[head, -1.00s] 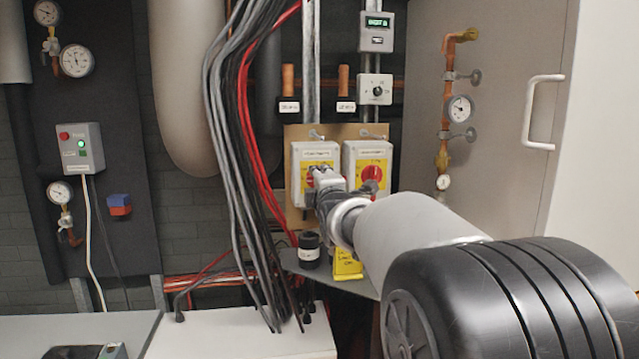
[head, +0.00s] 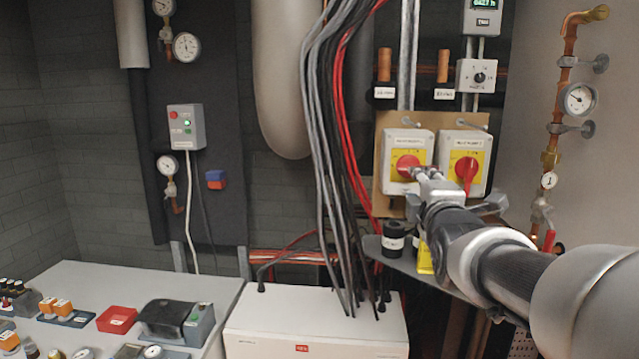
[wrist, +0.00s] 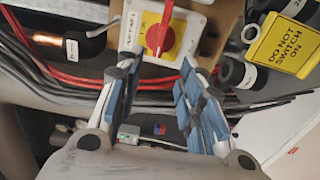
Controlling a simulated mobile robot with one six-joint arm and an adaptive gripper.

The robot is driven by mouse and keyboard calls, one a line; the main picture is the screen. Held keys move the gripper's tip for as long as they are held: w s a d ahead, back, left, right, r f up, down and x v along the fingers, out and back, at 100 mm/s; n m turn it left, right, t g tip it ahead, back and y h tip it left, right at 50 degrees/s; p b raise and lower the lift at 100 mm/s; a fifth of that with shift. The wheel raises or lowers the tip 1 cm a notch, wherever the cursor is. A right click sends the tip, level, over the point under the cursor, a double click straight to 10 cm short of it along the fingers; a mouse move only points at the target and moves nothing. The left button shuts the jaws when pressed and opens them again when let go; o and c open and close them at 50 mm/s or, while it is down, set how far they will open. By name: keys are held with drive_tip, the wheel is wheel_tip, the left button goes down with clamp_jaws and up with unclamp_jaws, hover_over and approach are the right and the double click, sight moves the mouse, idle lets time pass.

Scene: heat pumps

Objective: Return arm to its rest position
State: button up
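My arm reaches in from the right of the head view, and my gripper (head: 425,178) is in front of the two rotary isolator switches. In the wrist view my gripper (wrist: 155,95) has its blue-padded fingers spread apart with nothing between them. The left isolator (head: 407,163) has a red knob on a yellow plate. The right isolator (head: 466,165) has a red handle that points down. One isolator (wrist: 160,35) also shows in the wrist view beyond the fingertips, apart from them.
Grey, black and red cables (head: 335,150) hang left of the isolators. A yellow "DO NOT SWITCH ON" tag (wrist: 283,42) is near the fingers in the wrist view. A white box (head: 310,325) and a bench (head: 215,285) with tools stand lower left. Gauges and copper pipe (head: 555,130) are at right.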

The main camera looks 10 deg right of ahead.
drive_tip(key=s+a+f+m+g+y, duration=0.1)
drive_tip(key=s+a+f+m+g, duration=0.3)
drive_tip(key=s+f, duration=0.4)
drive_tip(key=s+a+f+m+g+y, duration=0.2)
drive_tip(key=s+a+f+m+g, duration=0.2)
drive_tip(key=s+f, duration=0.5)
drive_tip(key=s+a+f+m+g+y, duration=0.2)
drive_tip(key=s+a+f+m+g, duration=0.2)
drive_tip(key=s, duration=1.1)
drive_tip(key=a+f+m, duration=0.3)
drive_tip(key=a+f, duration=0.1)
drive_tip(key=shift+s+f+g, duration=0.25)
drive_tip(key=shift+s+g, duration=0.05)
drive_tip(key=shift+g, duration=0.1)
drive_tip(key=shift+d, duration=0.15)
